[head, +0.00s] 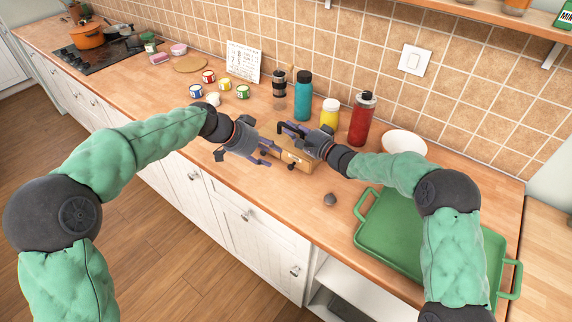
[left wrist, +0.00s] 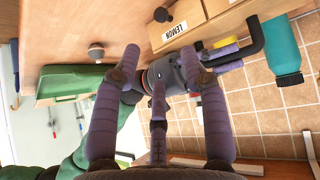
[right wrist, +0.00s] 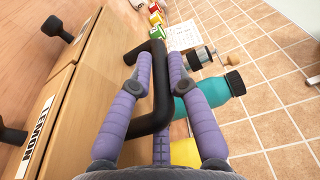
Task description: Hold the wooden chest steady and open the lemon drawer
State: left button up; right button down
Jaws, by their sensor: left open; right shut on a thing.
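The wooden chest (head: 297,161) stands on the counter, partly hidden behind my grippers in the head view. Its drawer fronts have dark round knobs. The LEMON label (left wrist: 175,30) shows in the left wrist view, with a dark knob (left wrist: 162,14) beside it. My left gripper (head: 270,153) is open and empty in front of the chest, its fingers pointing toward that knob but apart from it. My right gripper (right wrist: 158,62) is shut on the chest's black bar handle (right wrist: 158,115). The label also shows in the right wrist view (right wrist: 34,142).
Behind the chest stand a dark-topped jar (head: 279,88), a teal bottle (head: 303,97), a yellow bottle (head: 329,115) and a red bottle (head: 361,120). A green tray (head: 400,240) lies at the right. A small dark round object (head: 330,199) sits near the counter's front edge.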

aim_at(289, 167)
pick_arm(q)
jog(key=w+d+f+n, duration=0.1)
jog(key=f, duration=0.2)
jog(key=w+d+f+n+t, duration=0.1)
jog(key=d+f, duration=0.1)
jog(key=f, duration=0.1)
jog(key=w+d+f+n, duration=0.1)
jog(key=d+f, duration=0.1)
jog(key=f, duration=0.1)
jog(key=shift+w+d+t, duration=0.1)
jog(key=shift+t, duration=0.2)
dwell(0.4)
grip_shut()
